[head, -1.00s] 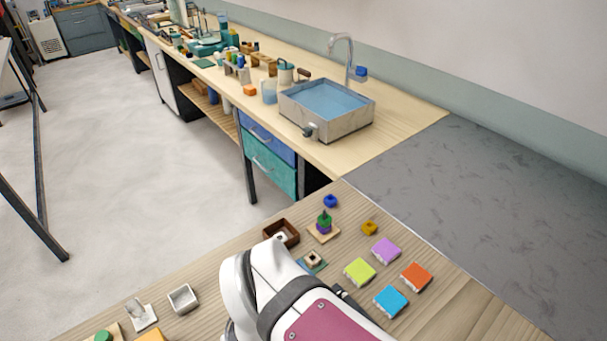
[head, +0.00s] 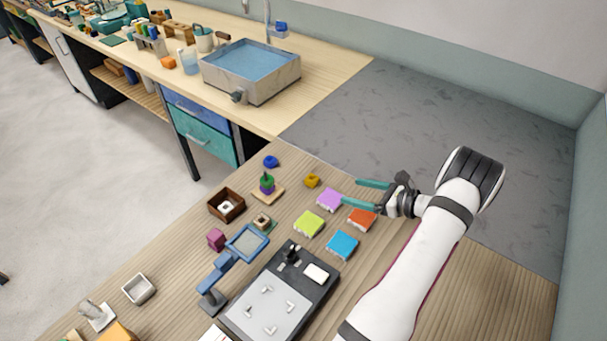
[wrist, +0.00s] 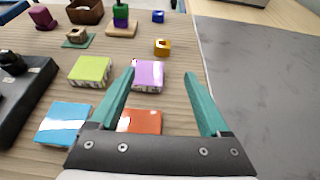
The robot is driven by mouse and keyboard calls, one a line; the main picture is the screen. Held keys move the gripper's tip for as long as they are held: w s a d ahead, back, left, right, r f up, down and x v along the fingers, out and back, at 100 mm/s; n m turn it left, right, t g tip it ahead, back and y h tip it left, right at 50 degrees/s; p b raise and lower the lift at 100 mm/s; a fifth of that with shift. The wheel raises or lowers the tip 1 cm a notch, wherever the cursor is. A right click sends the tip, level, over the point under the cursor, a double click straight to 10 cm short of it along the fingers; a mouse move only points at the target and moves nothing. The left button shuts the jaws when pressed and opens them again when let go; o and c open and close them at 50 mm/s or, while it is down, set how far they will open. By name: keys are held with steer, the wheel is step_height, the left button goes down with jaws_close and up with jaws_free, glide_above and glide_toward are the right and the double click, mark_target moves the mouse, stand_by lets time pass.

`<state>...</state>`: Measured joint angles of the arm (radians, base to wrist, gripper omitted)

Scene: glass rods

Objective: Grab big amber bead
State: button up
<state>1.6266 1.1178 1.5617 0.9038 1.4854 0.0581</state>
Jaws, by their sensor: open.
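The big amber bead (head: 312,181) lies on the wooden table, behind the purple block. In the wrist view the amber bead (wrist: 162,46) sits ahead of the fingertips, roughly between their lines, and a hole shows in it. My gripper (head: 365,192) has teal fingers, spread apart with nothing between them. It hovers to the right of the bead, near the purple block and the orange-red block. In the wrist view my gripper (wrist: 160,82) is open, its left finger passing in front of the purple block.
Purple (head: 330,200), lime (head: 309,224), orange-red (head: 362,218) and blue (head: 342,246) blocks lie close together. A blue bead (head: 271,161), a peg with stacked beads (head: 267,184) and a brown box (head: 226,216) stand left of the amber bead. Grey surface lies to the right.

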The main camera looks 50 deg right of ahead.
mark_target(317, 182)
steer(key=x, duration=1.3)
steer(key=shift+d, duration=0.15)
jaws_close()
